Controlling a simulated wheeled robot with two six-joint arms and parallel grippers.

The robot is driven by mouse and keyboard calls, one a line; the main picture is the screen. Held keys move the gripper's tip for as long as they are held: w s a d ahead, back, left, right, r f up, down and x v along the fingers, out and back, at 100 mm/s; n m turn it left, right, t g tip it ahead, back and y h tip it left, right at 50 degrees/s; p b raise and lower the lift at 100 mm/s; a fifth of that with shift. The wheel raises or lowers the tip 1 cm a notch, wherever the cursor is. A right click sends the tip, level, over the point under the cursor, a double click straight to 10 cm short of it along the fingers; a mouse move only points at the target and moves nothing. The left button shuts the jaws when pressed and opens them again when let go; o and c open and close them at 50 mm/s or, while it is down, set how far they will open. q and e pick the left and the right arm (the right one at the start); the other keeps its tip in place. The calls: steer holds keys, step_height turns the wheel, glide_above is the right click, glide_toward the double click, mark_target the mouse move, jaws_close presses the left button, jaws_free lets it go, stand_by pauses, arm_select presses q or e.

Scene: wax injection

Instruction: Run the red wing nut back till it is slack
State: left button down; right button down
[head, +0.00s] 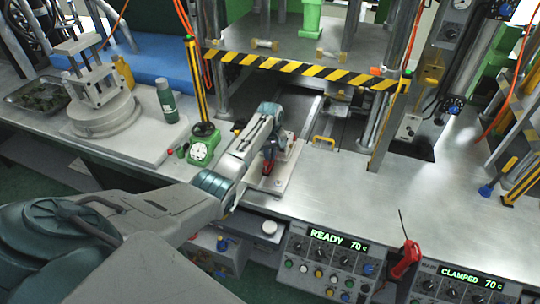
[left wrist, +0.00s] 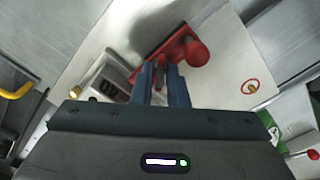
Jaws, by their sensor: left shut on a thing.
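The red wing nut (left wrist: 162,62) shows in the left wrist view between the two blue-grey fingers of my left gripper (left wrist: 162,82), which is shut on it. A red bar with a round red end (left wrist: 196,53) lies just beyond the fingertips; the fingers hide part of this red hardware. In the head view my left gripper (head: 272,147) reaches down over a pale plate (head: 270,184) on the steel bench, with red parts (head: 268,162) below it. How tight the nut is cannot be told. My right gripper is not in view.
A green-based dial gauge (head: 203,147) and a green bottle (head: 167,101) stand left of my arm. A yellow-black striped bar (head: 300,68) crosses behind. Control panels (head: 330,262) and a red-handled tool (head: 404,262) are at the front right.

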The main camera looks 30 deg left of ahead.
arm_select(q)
steer(key=shift+s+f+n, duration=0.1)
steer(key=shift+n, duration=1)
steer(key=c, duration=1.7)
jaws_free()
